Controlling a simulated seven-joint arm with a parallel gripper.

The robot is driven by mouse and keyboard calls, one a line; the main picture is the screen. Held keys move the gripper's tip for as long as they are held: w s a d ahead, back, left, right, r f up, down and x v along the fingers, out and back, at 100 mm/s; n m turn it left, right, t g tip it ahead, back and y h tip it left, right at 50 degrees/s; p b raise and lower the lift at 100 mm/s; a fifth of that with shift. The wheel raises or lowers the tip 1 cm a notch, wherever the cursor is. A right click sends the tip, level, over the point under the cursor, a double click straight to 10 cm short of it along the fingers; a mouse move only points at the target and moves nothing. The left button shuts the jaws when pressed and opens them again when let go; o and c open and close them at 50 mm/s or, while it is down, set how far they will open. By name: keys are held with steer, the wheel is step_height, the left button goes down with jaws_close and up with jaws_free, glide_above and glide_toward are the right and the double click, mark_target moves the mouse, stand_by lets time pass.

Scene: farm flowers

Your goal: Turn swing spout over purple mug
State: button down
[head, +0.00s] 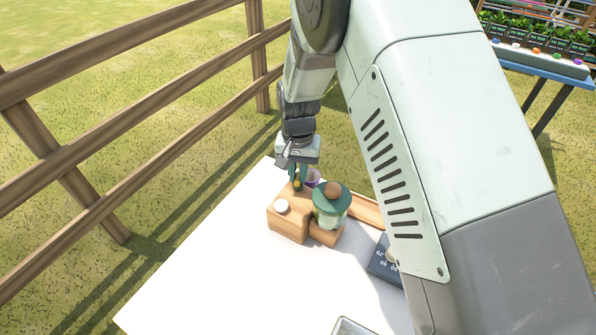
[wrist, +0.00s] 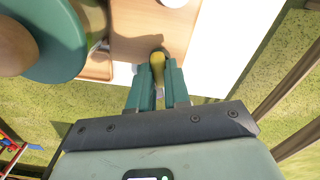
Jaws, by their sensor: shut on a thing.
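My gripper (head: 297,184) points down at the back of a wooden block (head: 287,222) on the white table. In the wrist view its two green fingers (wrist: 158,78) are closed around a yellow, rounded piece that looks like the swing spout (wrist: 157,60). A small yellowish part of the spout also shows between the fingers in the head view. The purple mug (head: 313,178) shows only as a small purple patch just right of my fingers, partly hidden behind the gripper and the jar. Whether the spout is over the mug cannot be told.
A glass jar with a green lid (head: 325,200) and wooden knob stands right of the fingers. A dark sign (head: 383,262) lies to the right. The white table (head: 210,270) is clear at front left. A wooden fence (head: 150,110) runs behind.

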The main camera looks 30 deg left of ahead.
mark_target(298, 176)
steer(key=shift+m, duration=2)
steer(key=shift+s, duration=0.1)
steer(key=c, duration=1.1)
jaws_free()
step_height(298, 176, up, 11)
steer(key=shift+f, duration=0.1)
